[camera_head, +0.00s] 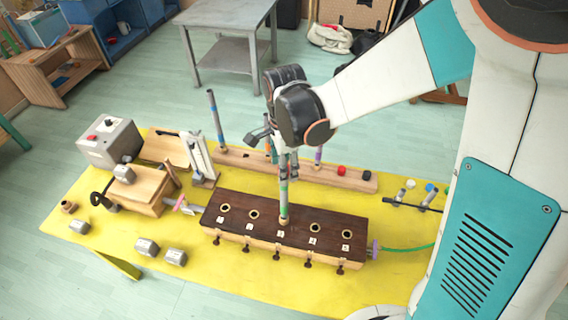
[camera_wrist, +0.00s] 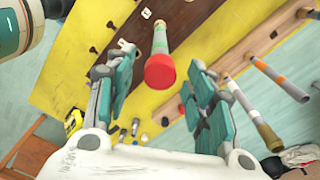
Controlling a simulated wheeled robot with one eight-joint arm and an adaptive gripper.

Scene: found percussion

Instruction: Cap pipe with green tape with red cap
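A pipe with a green tape band (camera_head: 284,186) stands upright in the middle hole of the dark wooden block (camera_head: 262,233). The same pipe (camera_wrist: 159,40) shows in the wrist view, with a red cap (camera_wrist: 159,72) at its near end. My gripper (camera_head: 288,168) is above the block, around the pipe's upper part in the head view, where it hides the pipe's top. In the wrist view my gripper (camera_wrist: 160,92) is open, one finger to each side of the red cap, with visible gaps. I cannot tell how firmly the cap sits on the pipe.
Behind the block, a wooden rack (camera_head: 235,163) holds other upright pipes, a red piece (camera_head: 341,169) and a black piece (camera_head: 367,175). A metronome (camera_head: 197,157) and a wooden box (camera_head: 140,190) stand left. Metal cylinders (camera_head: 147,246) lie at the front left. The yellow table's front right is clear.

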